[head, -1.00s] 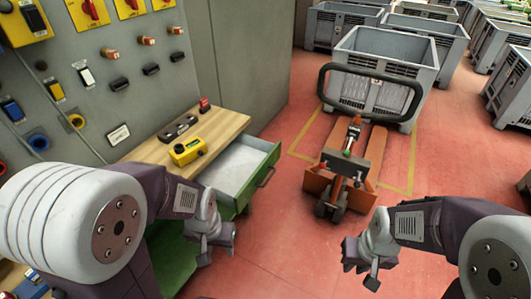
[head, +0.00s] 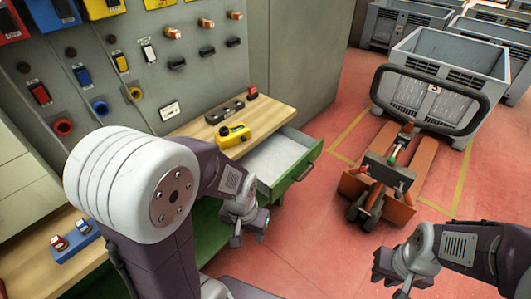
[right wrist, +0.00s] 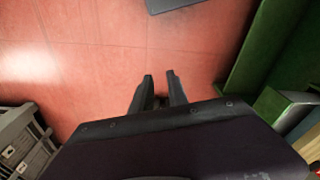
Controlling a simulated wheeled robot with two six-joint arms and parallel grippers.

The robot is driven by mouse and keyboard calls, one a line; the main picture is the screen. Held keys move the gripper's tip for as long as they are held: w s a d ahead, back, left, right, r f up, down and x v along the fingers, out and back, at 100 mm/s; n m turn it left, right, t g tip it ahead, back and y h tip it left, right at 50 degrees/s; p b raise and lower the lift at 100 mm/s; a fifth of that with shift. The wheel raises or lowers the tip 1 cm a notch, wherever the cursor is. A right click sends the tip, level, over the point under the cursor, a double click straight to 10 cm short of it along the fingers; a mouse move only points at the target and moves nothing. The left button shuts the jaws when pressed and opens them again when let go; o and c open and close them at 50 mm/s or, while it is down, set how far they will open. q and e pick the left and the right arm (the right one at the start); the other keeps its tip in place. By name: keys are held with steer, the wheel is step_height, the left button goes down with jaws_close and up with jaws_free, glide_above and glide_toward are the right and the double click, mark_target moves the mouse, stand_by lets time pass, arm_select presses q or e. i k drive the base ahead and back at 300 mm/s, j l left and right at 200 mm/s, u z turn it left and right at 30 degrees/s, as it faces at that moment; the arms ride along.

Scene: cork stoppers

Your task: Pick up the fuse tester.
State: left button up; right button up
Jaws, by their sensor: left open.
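A yellow device with a dark round part on top, which looks like the fuse tester (head: 233,135), lies on the wooden bench top near its front edge, above the open drawer. My left gripper (head: 249,238) is open and empty, in front of the bench and nearer to me than the device, not touching it. My right gripper (head: 392,283) is out over the red floor on the right, far from the device. In the right wrist view its two fingers (right wrist: 160,78) stand apart with nothing between them.
A green drawer (head: 304,173) stands open under the bench. A dark grey device (head: 225,112) and a small red block (head: 252,92) lie behind the yellow device. A blue block with two switches (head: 75,240) is at left. An orange pallet truck (head: 412,165) stands at right.

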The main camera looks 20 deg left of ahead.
mark_target(226, 137)
steer(key=i+j+u, duration=0.15)
steer(key=u, duration=0.25)
steer(key=i+u, duration=0.15)
steer(key=u, duration=0.2)
steer(key=i+j+u, duration=0.1)
steer(key=u, duration=0.3)
steer(key=i+l, duration=0.05)
steer(key=i, duration=0.05)
